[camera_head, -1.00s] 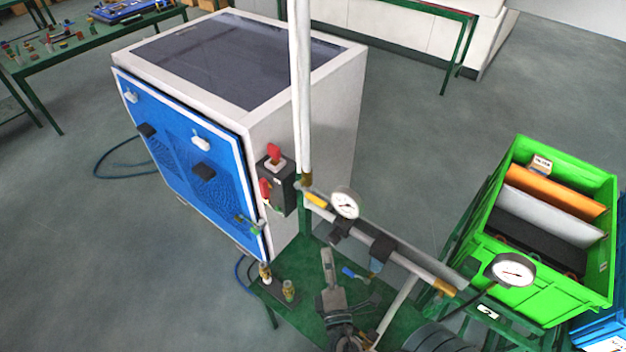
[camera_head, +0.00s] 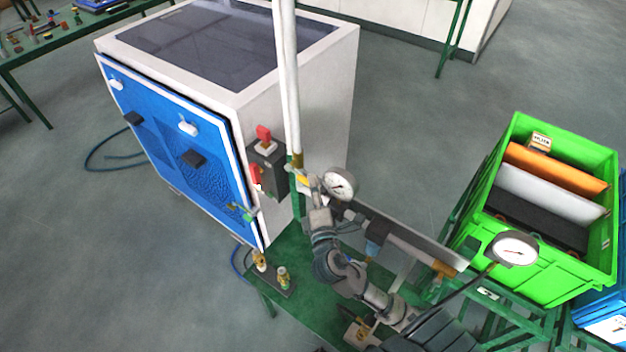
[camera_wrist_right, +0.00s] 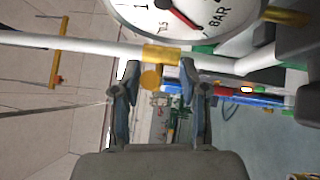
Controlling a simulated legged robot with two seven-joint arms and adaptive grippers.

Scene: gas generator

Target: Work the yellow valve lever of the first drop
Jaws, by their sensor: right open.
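The yellow valve lever (camera_head: 303,181) shows as a small yellow piece on the pipe, at the foot of the white vertical drop pipe (camera_head: 285,80) and left of a round gauge (camera_head: 339,184). My right gripper (camera_head: 313,190) is right up at the lever and partly covers that stretch of pipe. In the right wrist view my right gripper (camera_wrist_right: 157,78) is open. A rounded yellow end (camera_wrist_right: 151,79), probably the lever seen end-on, lies between its fingers, just below a brass fitting (camera_wrist_right: 161,55). No grip on it shows. My left gripper is out of view.
A white and blue cabinet (camera_head: 325,90) with red switches (camera_head: 264,133) stands close on the left. A second gauge (camera_head: 514,249) and a green crate (camera_head: 540,275) are to the right. Brass fittings (camera_head: 283,277) stand on the green table (camera_head: 310,310) below.

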